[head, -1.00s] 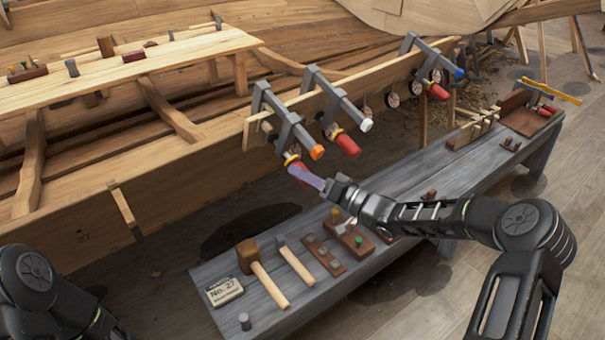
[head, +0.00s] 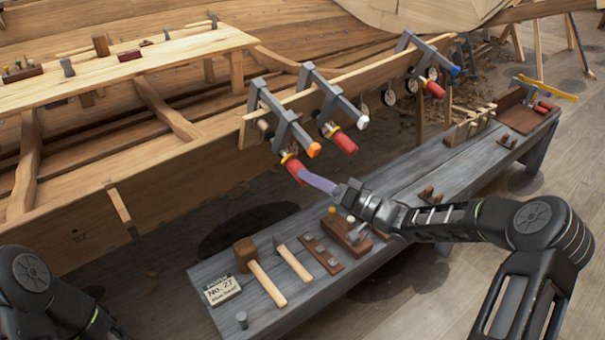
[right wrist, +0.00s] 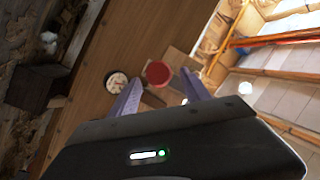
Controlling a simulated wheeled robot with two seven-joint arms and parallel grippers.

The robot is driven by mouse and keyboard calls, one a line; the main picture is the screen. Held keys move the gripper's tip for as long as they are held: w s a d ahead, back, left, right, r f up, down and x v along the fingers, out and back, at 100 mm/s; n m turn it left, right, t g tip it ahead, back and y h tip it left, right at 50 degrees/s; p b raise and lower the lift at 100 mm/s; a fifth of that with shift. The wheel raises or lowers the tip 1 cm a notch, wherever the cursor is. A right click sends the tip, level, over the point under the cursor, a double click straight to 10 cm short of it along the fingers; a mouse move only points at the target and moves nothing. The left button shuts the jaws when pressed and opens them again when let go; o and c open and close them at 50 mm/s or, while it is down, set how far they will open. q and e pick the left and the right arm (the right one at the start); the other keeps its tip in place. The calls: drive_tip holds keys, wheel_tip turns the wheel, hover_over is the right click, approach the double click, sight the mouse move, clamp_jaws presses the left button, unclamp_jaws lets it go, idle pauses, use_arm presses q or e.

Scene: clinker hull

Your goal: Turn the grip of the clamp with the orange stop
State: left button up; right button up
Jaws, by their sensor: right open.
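The clamp (head: 287,128) with the orange stop (head: 314,149) is the nearest of the clamps on the plank's edge. Its red grip (head: 292,167) points down toward my right gripper (head: 304,175). The gripper's pale purple fingers are at the grip's lower end. In the right wrist view, the round red end of the grip (right wrist: 158,73) shows between the tips of my open right gripper (right wrist: 161,77), with space on both sides. I cannot tell how far the fingers overlap the grip. My left arm shows at lower left, but its gripper is out of view.
A white-stopped clamp (head: 330,100) stands close to the right, and a blue-stopped clamp (head: 428,65) farther along the plank (head: 385,80). Below is a grey bench (head: 400,180) with a mallet (head: 246,254), a hammer (head: 282,246) and a plane (head: 345,235).

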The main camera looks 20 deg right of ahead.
use_arm(q)
drive_tip(key=shift+f, duration=0.15)
use_arm(e)
drive_tip(key=shift+v, duration=1.85)
use_arm(q)
drive_tip(key=shift+f, duration=0.1)
use_arm(e)
drive_tip(key=shift+a, duration=0.1)
wheel_tip(320, 180, down, 7)
drive_tip(key=a+t+h+b, duration=0.1)
drive_tip(key=h+b, duration=0.6)
use_arm(q)
wheel_tip(320, 180, down, 10)
drive_tip(key=b, duration=0.3)
use_arm(e)
wheel_tip(320, 180, up, 8)
drive_tip(key=a+n+t, duration=0.2)
drive_tip(key=n, duration=0.5)
drive_tip(key=shift+w+a+n, duration=0.3)
drive_tip(key=shift+w, duration=0.15)
drive_tip(key=shift+w, duration=0.15)
